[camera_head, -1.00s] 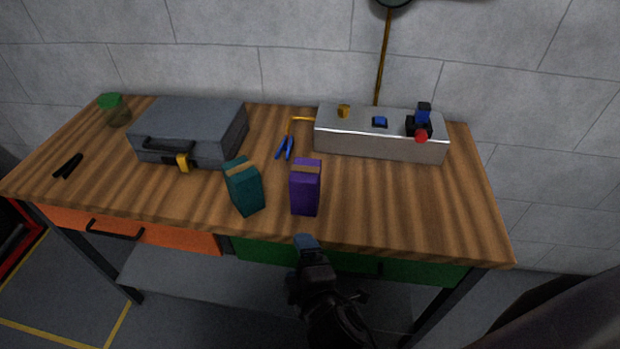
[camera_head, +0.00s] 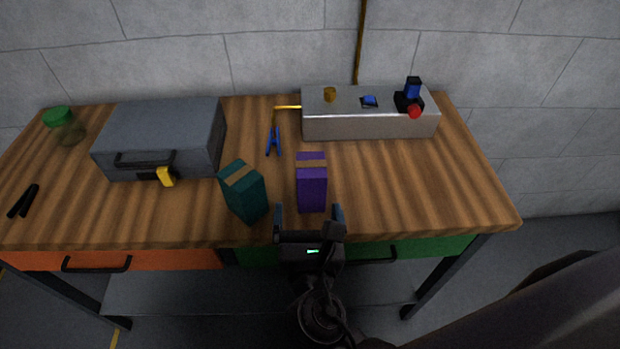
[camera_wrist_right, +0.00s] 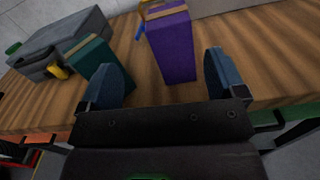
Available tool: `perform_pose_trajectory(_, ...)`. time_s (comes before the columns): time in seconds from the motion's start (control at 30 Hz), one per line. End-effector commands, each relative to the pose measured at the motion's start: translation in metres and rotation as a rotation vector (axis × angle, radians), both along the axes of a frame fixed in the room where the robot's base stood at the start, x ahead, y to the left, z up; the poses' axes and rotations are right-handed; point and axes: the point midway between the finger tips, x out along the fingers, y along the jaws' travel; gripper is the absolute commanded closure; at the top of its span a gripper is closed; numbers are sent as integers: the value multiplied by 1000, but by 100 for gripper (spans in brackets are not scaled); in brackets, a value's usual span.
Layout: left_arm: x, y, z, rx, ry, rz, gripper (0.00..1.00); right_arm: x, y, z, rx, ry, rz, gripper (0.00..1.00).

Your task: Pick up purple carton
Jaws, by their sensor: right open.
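The purple carton (camera_head: 311,187) stands upright on the wooden workbench near its front edge, with a tan band across its top. In the right wrist view the purple carton (camera_wrist_right: 173,48) is ahead, between the lines of the two fingers. My right gripper (camera_head: 309,214) is open and empty at the bench's front edge, just in front of the carton. Its blue-grey fingers are spread wide in the wrist view (camera_wrist_right: 168,78). A teal carton (camera_head: 244,193) stands just left of the purple one, close to the left finger. My left gripper is not in view.
A grey case (camera_head: 165,135) with a yellow latch lies at left. A metal box (camera_head: 368,120) with controls stands at the back. A green-lidded jar (camera_head: 66,126) and a black tool (camera_head: 23,201) are far left. The right bench top is clear.

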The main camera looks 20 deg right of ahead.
Motion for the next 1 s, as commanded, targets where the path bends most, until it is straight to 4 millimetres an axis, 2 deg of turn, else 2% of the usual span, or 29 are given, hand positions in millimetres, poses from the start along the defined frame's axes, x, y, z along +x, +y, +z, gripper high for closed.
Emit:
perform_pose_trajectory(0.23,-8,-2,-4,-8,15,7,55,7,-3,-1,-95,29,-4,11)
perform_pose_trajectory(0.5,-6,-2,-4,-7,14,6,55,43,-13,0,-92,27,-3,11)
perform_pose_trajectory(0.77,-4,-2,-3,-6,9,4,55,58,-19,-1,-91,30,-3,11)
perform_pose_trajectory(1.0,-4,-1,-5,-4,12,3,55,86,-34,-3,-90,29,-3,11)
